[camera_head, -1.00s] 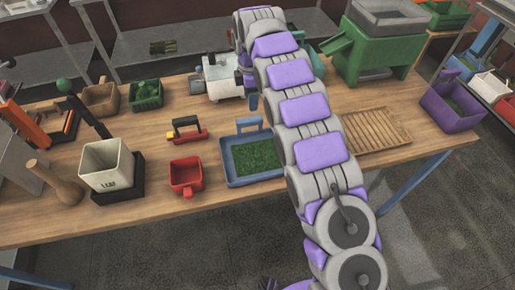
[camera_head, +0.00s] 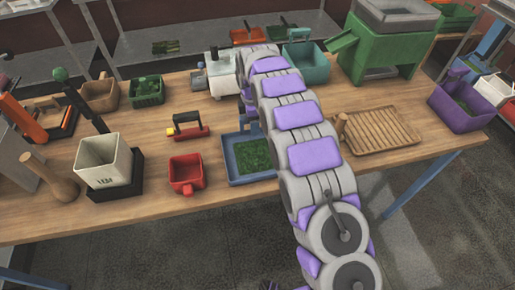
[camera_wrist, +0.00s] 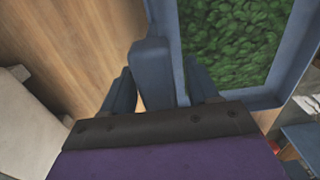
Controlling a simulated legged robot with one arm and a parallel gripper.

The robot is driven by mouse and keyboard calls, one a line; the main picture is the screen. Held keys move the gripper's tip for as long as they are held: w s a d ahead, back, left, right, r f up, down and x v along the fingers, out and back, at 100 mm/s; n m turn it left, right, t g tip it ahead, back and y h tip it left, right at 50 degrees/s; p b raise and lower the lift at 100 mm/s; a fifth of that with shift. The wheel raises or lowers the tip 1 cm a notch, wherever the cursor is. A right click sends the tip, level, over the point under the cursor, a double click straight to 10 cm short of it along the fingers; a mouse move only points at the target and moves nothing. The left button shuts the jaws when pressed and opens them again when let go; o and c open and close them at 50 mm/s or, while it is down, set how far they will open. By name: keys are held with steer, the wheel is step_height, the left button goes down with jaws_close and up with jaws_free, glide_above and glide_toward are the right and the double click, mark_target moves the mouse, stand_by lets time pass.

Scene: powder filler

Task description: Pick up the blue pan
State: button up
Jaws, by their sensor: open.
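The blue pan (camera_head: 232,168) stands on the wooden table, with green leafy bits inside and a raised handle at its far side. My arm hides part of its right side. In the wrist view, the pan's rim (camera_wrist: 178,65) and green contents fill the upper right. Its blue handle (camera_wrist: 151,75) stands up toward the camera. My gripper (camera_wrist: 160,72) is open, with one dark blue finger on each side of the handle. I cannot tell whether the fingers touch it. In the head view, my gripper is hidden behind the arm.
A white container (camera_head: 102,165) stands farther left. A ribbed wooden tray (camera_head: 380,132) lies right of my arm. A teal bin (camera_head: 307,67) and green machine (camera_head: 390,45) stand behind.

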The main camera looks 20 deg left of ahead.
steer(key=shift+w+a+f, duration=0.1)
steer(key=shift+f, duration=0.6)
steer(key=shift+r, duration=0.1)
steer(key=shift+c, duration=0.9)
jaws_close()
